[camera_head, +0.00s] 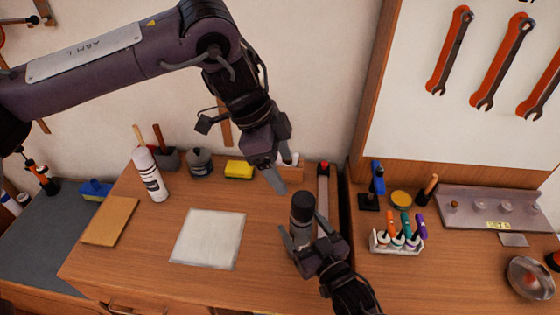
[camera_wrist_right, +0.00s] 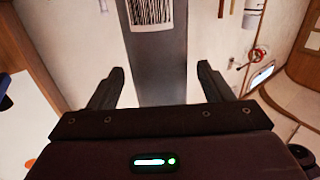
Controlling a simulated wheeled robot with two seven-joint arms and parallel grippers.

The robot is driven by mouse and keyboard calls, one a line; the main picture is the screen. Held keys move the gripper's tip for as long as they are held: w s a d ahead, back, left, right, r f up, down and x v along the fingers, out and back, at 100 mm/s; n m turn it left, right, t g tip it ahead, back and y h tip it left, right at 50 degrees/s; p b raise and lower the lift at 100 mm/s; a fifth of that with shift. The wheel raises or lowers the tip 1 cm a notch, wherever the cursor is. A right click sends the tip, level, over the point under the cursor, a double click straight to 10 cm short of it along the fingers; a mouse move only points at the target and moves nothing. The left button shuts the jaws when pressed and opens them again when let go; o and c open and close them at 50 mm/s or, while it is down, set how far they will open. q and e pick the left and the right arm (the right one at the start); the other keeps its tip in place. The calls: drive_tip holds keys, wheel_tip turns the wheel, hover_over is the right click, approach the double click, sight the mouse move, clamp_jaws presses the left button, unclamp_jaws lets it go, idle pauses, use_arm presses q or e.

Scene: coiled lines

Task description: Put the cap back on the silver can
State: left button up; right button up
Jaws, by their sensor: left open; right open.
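The silver can (camera_head: 300,236) stands on the wooden bench, right of the white sheet. Its upper part is a dark cylinder (camera_head: 302,206) that looks like the cap sitting on top; I cannot tell if it is fully seated. My right gripper (camera_head: 303,230) is open around the can's lower part. In the right wrist view the grey can (camera_wrist_right: 162,70), with a barcode label, stands between the two fingers with a gap on each side. My left gripper (camera_head: 277,176) is open, pointing down, above and behind the can near the back of the bench. Its fingers appear empty.
A white spray can (camera_head: 150,174), a dark jar (camera_head: 199,162) and a yellow sponge (camera_head: 239,170) stand at the back left. A white sheet (camera_head: 209,238) lies left of the can. A marker rack (camera_head: 397,242) is to the right.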

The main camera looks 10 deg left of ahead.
drive_tip(key=b+v, duration=0.1)
drive_tip(key=v, duration=0.3)
drive_tip(key=shift+s+d+f, duration=0.15)
drive_tip(key=shift+s, duration=0.05)
drive_tip(key=shift+s+d, duration=0.2)
drive_tip(key=shift+s, duration=0.15)
drive_tip(key=shift+s+d, duration=0.1)
